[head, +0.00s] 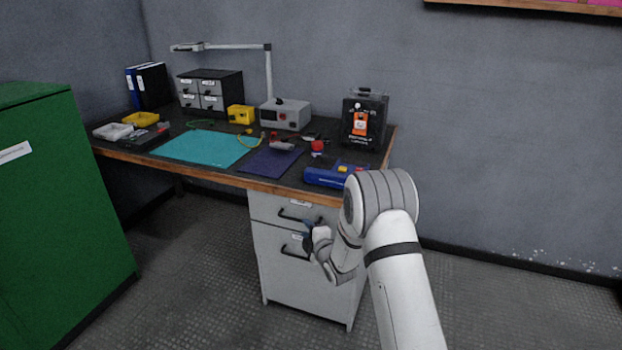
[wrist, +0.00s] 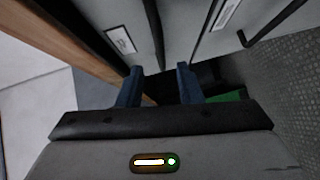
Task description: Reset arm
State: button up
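My gripper (wrist: 160,88) shows in the wrist view with its two blue fingers apart and nothing visible between them. In the head view my white arm comes up from the bottom right, bends over, and hangs down in front of the desk. There my gripper (head: 309,232) is small and partly hidden by the wrist. It is at the height of the drawer handles, in front of the white drawer cabinet (head: 285,270). I cannot tell the exact gap to the cabinet. The wrist view shows the cabinet front and a dark handle (wrist: 272,25) close by.
The desk top (head: 140,157) holds a teal mat (head: 205,148), a blue case (head: 325,178), a grey meter box (head: 286,114) and a black unit (head: 364,118). A green cabinet (head: 60,200) stands at left. The floor (head: 200,255) between the green cabinet and the drawers is clear.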

jog(key=s+d+r+m+g+h+p, duration=0.2)
jog(key=s+d+r+m+p, duration=0.15)
jog(key=r, duration=0.55)
jog(key=s+d+r+m+g+h+p, duration=0.1)
jog(key=s+d+r+m+h+p, duration=0.15)
jog(key=s+d+r+p, duration=0.4)
jog(key=s+d+r+m+g+h+p, duration=0.1)
jog(key=s+d+r+m+g+p, duration=0.2)
jog(key=r, duration=0.7)
jog(key=s+d+r+m+g+p, duration=0.1)
jog(key=s+r+m+g+p, duration=0.1)
jog(key=s, duration=0.8)
jog(key=s+d+r+m+g+h+p, duration=0.1)
jog(key=s+r+m+p, duration=0.3)
jog(key=s, duration=0.7)
jog(key=s+d+r+m+g+p, duration=0.2)
jog(key=s+r+m, duration=0.4)
jog(key=s+r, duration=0.3)
jog(key=shift+s+d+g+p, duration=0.2)
jog(key=shift+s+g+p, duration=0.4)
jog(key=shift+s, duration=0.15)
